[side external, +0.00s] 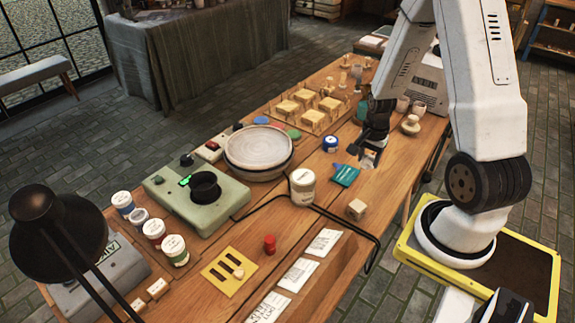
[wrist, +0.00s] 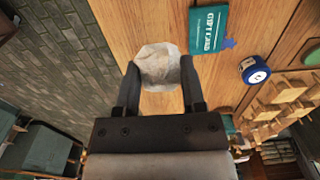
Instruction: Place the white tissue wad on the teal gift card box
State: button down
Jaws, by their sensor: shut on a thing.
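My gripper (side external: 372,145) is shut on the white tissue wad (wrist: 158,66), a pale crumpled lump between the two fingertips in the wrist view. In the side view the wad (side external: 368,160) shows just under the fingers, partly hidden by them. The teal gift card box (side external: 344,175) lies flat on the wooden table, a little left of and nearer the camera than my gripper. It also shows in the wrist view (wrist: 208,29), up and right of the wad, with white lettering. In the wrist view the wad and the box appear apart.
A blue-lidded jar (side external: 330,144) stands behind the box, and a cream jar (side external: 302,186) stands to its left. A wooden cube (side external: 356,209) lies in front. Bare table lies right of the box.

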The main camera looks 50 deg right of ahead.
jog(key=w+d+f, duration=0.2)
jog(key=w, duration=0.1)
send_over(346, 175)
jog(key=shift+s+a+f, duration=0.1)
jog(key=shift+s+f, duration=0.05)
jog(key=shift+f, duration=2.4)
jog(key=shift+w+f, duration=0.2)
jog(key=shift+f, duration=1.65)
jog(key=shift+f, duration=0.1)
jog(key=shift+c, duration=0.9)
grip_release()
